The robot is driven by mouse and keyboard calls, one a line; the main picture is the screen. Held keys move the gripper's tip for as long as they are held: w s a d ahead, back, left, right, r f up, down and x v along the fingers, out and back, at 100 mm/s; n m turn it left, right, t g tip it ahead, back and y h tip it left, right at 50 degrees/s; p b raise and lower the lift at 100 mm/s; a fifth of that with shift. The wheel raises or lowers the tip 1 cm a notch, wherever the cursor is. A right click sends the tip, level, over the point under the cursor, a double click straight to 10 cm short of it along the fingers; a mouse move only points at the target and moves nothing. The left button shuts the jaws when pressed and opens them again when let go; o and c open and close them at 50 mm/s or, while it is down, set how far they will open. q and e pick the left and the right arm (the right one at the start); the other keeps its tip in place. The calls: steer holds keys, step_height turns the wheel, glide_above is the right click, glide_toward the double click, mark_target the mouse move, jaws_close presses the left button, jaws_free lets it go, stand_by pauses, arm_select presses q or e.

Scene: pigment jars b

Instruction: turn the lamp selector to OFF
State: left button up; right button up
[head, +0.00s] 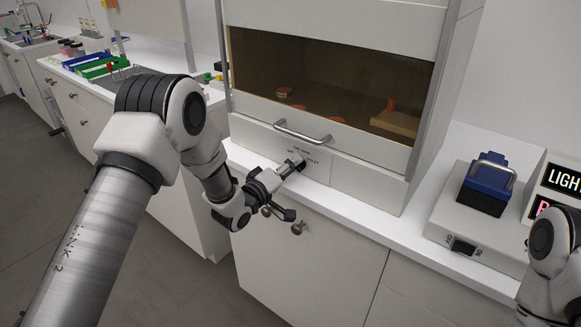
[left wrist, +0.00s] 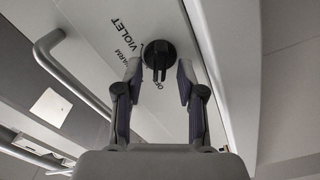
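The lamp selector (left wrist: 158,55) is a round black knob with a raised grip bar, on the white panel under the hood window. The bar runs roughly up and down in the left wrist view. Printed words VIOLET and WARM lie to its left; OFF, partly hidden, is just below it. I cannot tell which mark it points at. My left gripper (left wrist: 158,72) is open, with one fingertip on each side of the knob and a small gap visible at each. In the head view my left gripper (head: 291,166) is at the panel and largely hides the knob. My right gripper is out of view.
A metal handle (head: 303,133) is just above the panel, below the glass front of the hood (head: 330,75). A device with a blue block (head: 487,184) and a lit sign (head: 560,185) stand at the right.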

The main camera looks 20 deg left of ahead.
arm_select(q)
steer(key=shift+s, duration=0.1)
steer(key=v, duration=1.1)
steer(key=shift+s, duration=0.4)
steer(key=shift+a, duration=0.15)
steer(key=s+d+f+g+y, duration=0.1)
steer(key=s+f+g, duration=0.25)
steer(key=f, duration=0.35)
steer(key=s+d+f+m+g, duration=0.1)
steer(key=s+d+f+g, duration=0.1)
steer(key=s+f, duration=0.4)
steer(key=s+d+f+g+y, duration=0.15)
steer(key=s+f, duration=0.25)
steer(key=f, duration=0.5)
steer(key=s+a+f+m+g+y, duration=0.2)
steer(key=s+g, duration=0.3)
steer(key=s, duration=0.5)
steer(key=s+a+f+m+g+y, duration=0.1)
steer(key=s+f+m+g, duration=0.3)
steer(key=s, duration=0.7)
steer(key=shift+a+f+m+g+y, duration=0.3)
steer(key=shift+a+f+g+y, duration=0.05)
steer(key=shift+a+f+g, duration=0.35)
